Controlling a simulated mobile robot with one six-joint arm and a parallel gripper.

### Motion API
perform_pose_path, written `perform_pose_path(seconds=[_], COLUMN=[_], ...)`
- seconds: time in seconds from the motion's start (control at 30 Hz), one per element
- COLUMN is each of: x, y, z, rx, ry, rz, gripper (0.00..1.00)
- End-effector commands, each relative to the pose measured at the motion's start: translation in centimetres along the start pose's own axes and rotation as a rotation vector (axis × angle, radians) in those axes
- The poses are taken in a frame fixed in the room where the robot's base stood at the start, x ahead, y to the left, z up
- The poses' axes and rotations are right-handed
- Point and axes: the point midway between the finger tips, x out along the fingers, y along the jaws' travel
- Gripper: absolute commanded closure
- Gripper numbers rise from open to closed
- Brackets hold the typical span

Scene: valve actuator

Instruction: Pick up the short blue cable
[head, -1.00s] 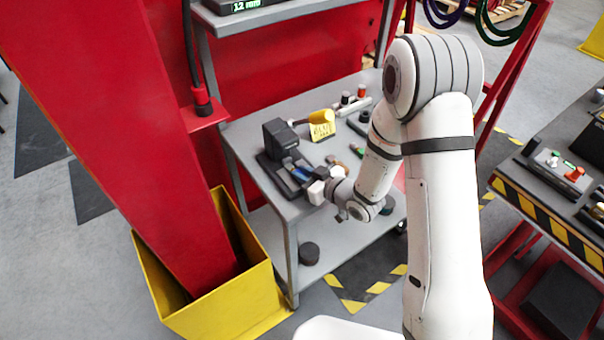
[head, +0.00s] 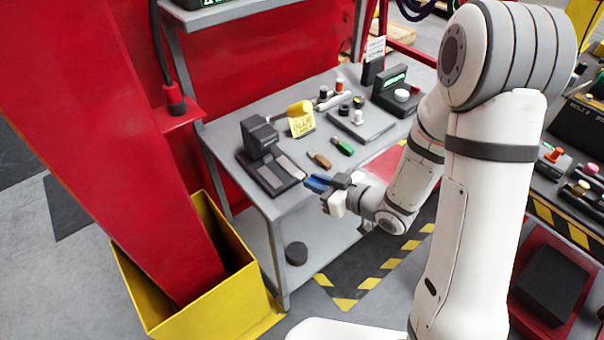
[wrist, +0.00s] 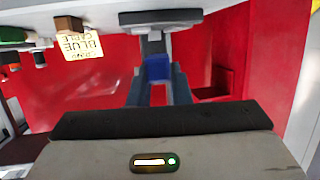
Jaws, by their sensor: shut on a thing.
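The short blue cable (head: 317,183) is held in my gripper (head: 330,190), at the front edge of the grey workbench in the head view. In the wrist view the blue piece (wrist: 157,68) shows between the two fingers of my gripper (wrist: 158,82). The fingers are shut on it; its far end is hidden. A black stand with a flat base (head: 268,172) is on the bench, just left of the gripper and apart from it.
A red pillar in a yellow bin (head: 225,298) stands left. A striped-edge bench (head: 565,226) stands right.

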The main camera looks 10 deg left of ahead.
Motion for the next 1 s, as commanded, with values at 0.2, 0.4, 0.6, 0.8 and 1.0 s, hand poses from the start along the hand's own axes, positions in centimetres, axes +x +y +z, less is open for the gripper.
perform_pose_path(seconds=[0.2,0.4,0.6,0.8,1.0], x=[-0.9,-1.9,-4.0,-6.3,-6.6], y=[0.1,0.1,0.1,0.0,1.5], z=[-0.7,-0.5,1.0,1.4,2.4], rx=[0.005,0.006,0.004,0.005,0.015], ry=[-0.005,-0.005,-0.002,-0.003,0.0], rz=[-0.006,-0.004,0.005,0.001,0.05], gripper=[1.0,1.0,1.0,1.0,1.0])
